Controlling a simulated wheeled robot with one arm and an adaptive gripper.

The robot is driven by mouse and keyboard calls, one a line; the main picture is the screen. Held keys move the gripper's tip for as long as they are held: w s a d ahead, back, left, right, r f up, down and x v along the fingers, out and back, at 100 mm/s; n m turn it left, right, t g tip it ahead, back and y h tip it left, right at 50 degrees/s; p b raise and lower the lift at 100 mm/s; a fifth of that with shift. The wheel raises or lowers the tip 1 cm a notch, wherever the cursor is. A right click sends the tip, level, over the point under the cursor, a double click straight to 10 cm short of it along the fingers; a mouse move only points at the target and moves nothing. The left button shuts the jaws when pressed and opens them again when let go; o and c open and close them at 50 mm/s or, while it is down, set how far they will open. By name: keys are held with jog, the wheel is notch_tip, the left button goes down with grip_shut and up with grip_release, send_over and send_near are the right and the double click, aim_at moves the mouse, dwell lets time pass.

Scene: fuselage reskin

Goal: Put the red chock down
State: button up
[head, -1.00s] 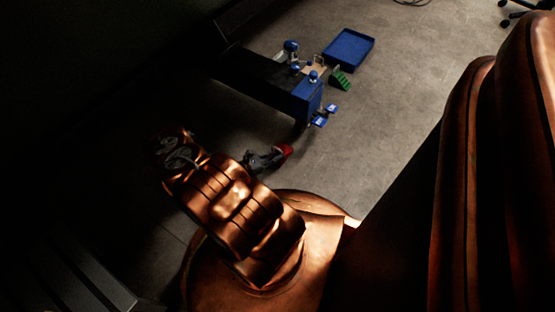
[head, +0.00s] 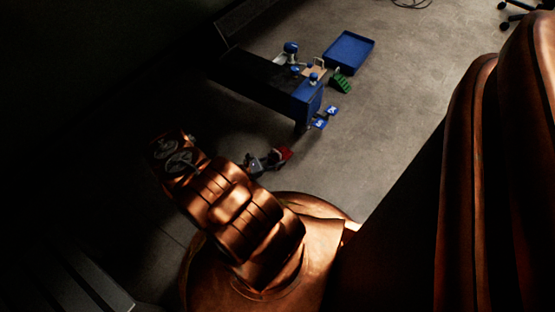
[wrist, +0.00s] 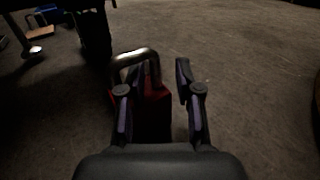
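The red chock (head: 283,153) is on or very near the floor just beyond my gripper (head: 266,161) in the head view. In the wrist view the red chock (wrist: 153,105) shows a dark red body with a curved metal handle (wrist: 135,58) at its upper left. My gripper (wrist: 159,78) has its fingers spread around the chock. A gap shows between the right finger and the red body. The left finger overlaps the chock near the handle, and contact there cannot be told. The chock's lower part is hidden by the gripper.
A dark bench with a blue end (head: 309,98) stands beyond the chock. A blue tray (head: 348,52), a green chock (head: 341,84) and small blue items (head: 320,124) lie on the floor near it. The grey floor (head: 390,120) to the right is clear.

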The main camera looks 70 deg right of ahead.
jog(key=shift+r, duration=0.15)
jog(key=v, duration=1.2)
dwell(0.3)
